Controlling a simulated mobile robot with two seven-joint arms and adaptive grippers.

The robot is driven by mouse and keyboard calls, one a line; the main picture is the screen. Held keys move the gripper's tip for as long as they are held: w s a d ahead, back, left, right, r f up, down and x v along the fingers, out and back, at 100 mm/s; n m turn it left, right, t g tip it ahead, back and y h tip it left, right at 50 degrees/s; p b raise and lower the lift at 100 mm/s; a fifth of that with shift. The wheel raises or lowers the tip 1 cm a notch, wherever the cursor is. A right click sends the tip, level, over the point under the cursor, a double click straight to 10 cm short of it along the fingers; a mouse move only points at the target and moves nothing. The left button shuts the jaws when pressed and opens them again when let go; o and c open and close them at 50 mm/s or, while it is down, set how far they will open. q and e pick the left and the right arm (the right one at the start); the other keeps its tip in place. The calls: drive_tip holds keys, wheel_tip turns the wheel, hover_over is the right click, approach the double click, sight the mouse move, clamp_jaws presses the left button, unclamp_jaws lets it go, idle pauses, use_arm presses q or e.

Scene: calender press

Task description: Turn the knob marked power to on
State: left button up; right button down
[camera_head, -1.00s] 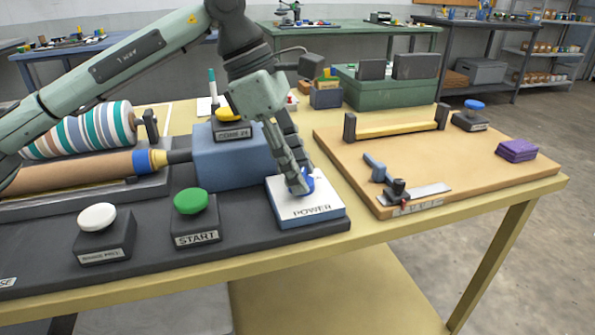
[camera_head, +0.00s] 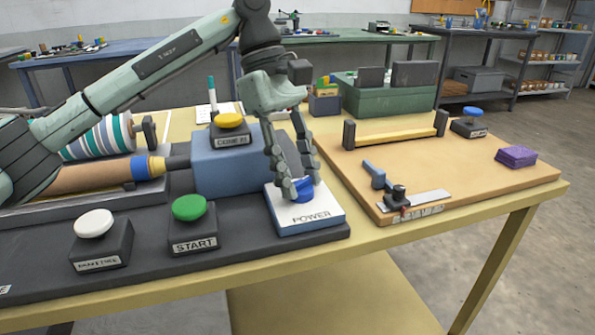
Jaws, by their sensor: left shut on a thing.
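The blue power knob (camera_head: 303,188) sits on a white-topped block marked POWER (camera_head: 320,214) at the right front corner of the dark press base. My left gripper (camera_head: 303,187) comes down on it from above, its fingers on either side of the knob and shut on it. The fingers hide part of the knob, so I cannot read where it points. My right gripper is not in view.
A green START button (camera_head: 189,207) and a white button (camera_head: 94,223) stand left of the power block. A yellow button (camera_head: 228,121) sits on the blue housing (camera_head: 225,165) behind. A tan board (camera_head: 450,165) with a blue-handled tool (camera_head: 374,175) lies to the right.

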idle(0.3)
use_arm(q)
drive_tip(key=o, duration=1.2)
drive_tip(key=shift+c, duration=0.2)
drive_tip(key=v, duration=1.2)
drive_tip(key=shift+s, duration=0.15)
